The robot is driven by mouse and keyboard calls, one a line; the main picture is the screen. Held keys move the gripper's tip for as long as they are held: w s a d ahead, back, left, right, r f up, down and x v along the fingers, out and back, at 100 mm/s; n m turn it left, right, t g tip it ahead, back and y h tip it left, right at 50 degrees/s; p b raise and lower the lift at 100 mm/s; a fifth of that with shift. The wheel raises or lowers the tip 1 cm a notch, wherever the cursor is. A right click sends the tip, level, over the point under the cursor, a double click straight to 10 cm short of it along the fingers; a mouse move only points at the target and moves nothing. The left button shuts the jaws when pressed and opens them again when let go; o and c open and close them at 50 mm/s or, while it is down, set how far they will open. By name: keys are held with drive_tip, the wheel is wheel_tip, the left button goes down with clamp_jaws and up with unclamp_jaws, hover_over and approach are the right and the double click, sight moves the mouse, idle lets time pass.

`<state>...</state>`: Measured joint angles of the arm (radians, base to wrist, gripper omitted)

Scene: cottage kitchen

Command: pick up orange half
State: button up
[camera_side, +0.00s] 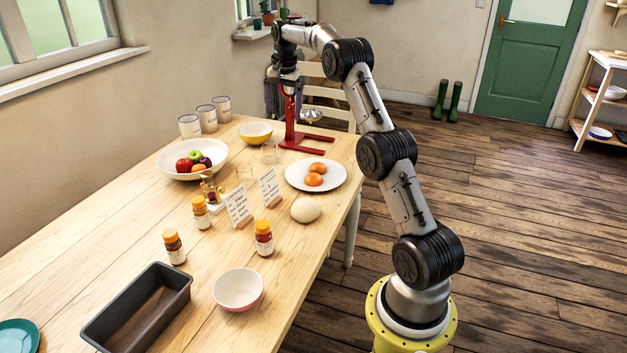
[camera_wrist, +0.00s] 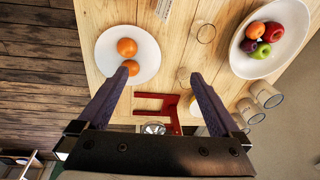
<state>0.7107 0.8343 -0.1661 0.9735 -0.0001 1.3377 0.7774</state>
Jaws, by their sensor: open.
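Two orange halves, one (camera_side: 317,168) behind the other (camera_side: 314,180), lie close together on a white plate (camera_side: 296,184) near the table's right edge. In the wrist view they show at upper left, one (camera_wrist: 127,47) farther from my gripper and the other (camera_wrist: 131,67) by the left fingertip in the picture. My gripper (camera_wrist: 158,76) is open with nothing between its fingers. In the side view my gripper (camera_side: 285,95) is high above the table's far end, well away from the plate and partly hidden by a red stand.
The red stand (camera_side: 290,141) with a metal cup (camera_side: 312,115) rises by my gripper.

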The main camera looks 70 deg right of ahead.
drive_tip(key=s+d+f+m, duration=0.1)
drive_tip(key=s+d+f, duration=0.2)
drive_tip(key=d+f, duration=0.4)
drive_tip(key=m+g+y, duration=0.1)
hover_over(313, 174)
wheel_tip(313, 174, down, 6)
drive_tip(key=f, duration=0.6)
drive_tip(key=shift+s+d+f, duration=0.1)
drive_tip(key=shift+s+f, duration=0.1)
drive_tip(key=shift+f, duration=0.2)
drive_tip(key=shift+w+f, duration=0.15)
drive_tip(key=shift+f, duration=3.05)
drive_tip(key=shift+c, duration=0.3)
drive_tip(key=c, duration=0.6)
